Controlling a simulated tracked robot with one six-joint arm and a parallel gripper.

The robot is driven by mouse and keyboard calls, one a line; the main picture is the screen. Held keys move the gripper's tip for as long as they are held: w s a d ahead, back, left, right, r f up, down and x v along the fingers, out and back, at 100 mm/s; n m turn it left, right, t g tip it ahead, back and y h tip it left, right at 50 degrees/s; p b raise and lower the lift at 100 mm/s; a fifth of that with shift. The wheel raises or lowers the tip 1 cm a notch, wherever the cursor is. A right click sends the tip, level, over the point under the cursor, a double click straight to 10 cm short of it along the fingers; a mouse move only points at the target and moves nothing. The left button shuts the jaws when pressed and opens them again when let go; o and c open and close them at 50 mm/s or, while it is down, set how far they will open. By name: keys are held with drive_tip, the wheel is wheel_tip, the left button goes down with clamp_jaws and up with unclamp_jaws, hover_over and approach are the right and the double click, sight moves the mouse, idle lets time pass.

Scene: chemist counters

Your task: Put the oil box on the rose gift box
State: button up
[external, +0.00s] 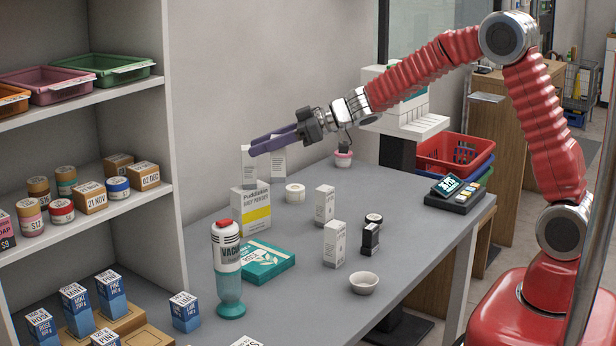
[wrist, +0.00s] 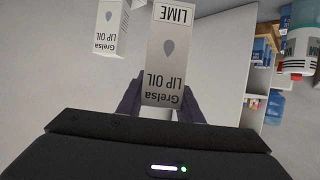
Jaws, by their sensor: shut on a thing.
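My gripper (external: 262,147) with purple fingers is high over the far left of the counter, near the wall. In the wrist view it is shut on a white Grelsa lip oil box (wrist: 168,60) marked LIME, which appears upside down. A second lip oil box (wrist: 104,32) shows farther off at the upper left. In the external view white boxes (external: 248,165) show at and beside the fingers, partly covered. I cannot tell which is held. No box clearly reads as the rose gift box. A flat teal box (external: 265,261) lies on the counter, its lettering too small to read.
A bottle with a red top (external: 227,265) stands beside the teal box. More white boxes (external: 334,244) and a bowl (external: 364,284) are right. The shelf (external: 100,214) closes off the left.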

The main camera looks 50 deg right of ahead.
drive_tip(key=s+a+n+g+y, duration=0.1)
drive_tip(key=s+a+n+g, duration=0.1)
drive_tip(key=a, duration=0.7)
drive_tip(key=shift+t+y, duration=0.3)
wheel_tip(320, 180, down, 5)
drive_tip(key=shift+s+d+f, duration=0.1)
wheel_tip(320, 180, down, 6)
drive_tip(key=shift+f, duration=0.1)
drive_tip(key=shift+f, duration=1.85)
drive_tip(key=shift+f, duration=0.1)
